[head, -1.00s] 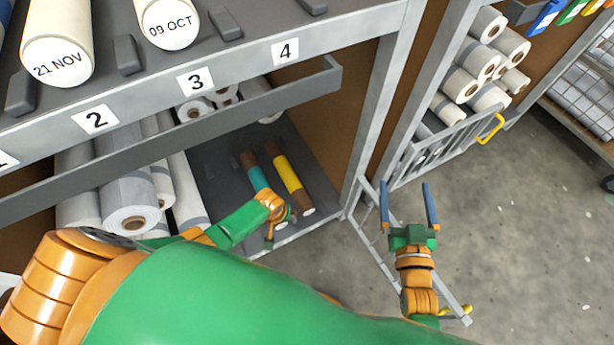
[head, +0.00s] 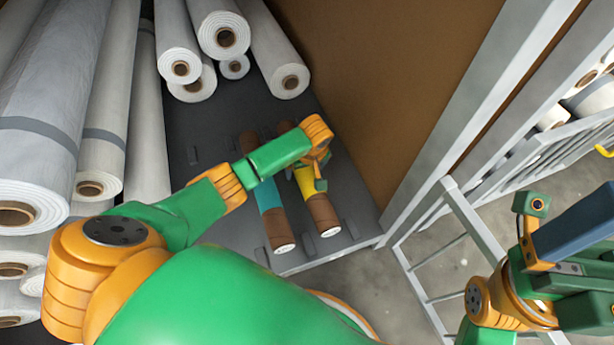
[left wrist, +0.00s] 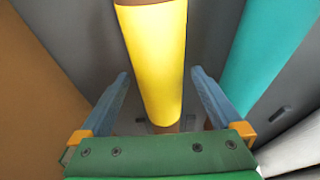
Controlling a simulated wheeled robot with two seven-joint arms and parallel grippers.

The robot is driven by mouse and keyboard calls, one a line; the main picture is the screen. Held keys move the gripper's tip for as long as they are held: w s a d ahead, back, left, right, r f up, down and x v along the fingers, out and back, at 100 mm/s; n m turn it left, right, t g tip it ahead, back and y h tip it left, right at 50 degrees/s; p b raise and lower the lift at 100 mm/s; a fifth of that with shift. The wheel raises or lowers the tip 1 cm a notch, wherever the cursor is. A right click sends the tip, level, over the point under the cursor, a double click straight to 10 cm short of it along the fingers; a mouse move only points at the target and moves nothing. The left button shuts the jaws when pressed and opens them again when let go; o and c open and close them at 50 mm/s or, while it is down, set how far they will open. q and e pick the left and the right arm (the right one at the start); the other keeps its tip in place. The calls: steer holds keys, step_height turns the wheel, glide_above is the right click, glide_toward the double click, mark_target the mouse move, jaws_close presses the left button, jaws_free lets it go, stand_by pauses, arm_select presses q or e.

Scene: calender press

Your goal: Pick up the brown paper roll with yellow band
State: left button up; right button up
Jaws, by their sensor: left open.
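The brown paper roll with the yellow band (head: 322,214) lies on the dark lower shelf, its near end toward the shelf's front edge. My left gripper (head: 319,170) is over its middle and hides part of it. In the left wrist view the yellow band (left wrist: 158,60) runs between the two blue fingers of my open left gripper (left wrist: 160,80), with a gap visible on each side. Whether the fingertips reach below the roll's top is unclear. My right gripper (head: 568,238) is at the right edge, partly cut off; its opening cannot be made out.
A brown roll with a teal band (head: 273,210) lies just left, parallel. It also shows in the left wrist view (left wrist: 270,45). White rolls (head: 105,130) fill the shelf's left and back. A brown wall panel (head: 400,90) and grey post (head: 450,120) stand at right.

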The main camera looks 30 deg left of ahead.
arm_select(q)
steer(key=shift+f, duration=0.1)
steer(key=shift+c, duration=0.6)
jaws_close()
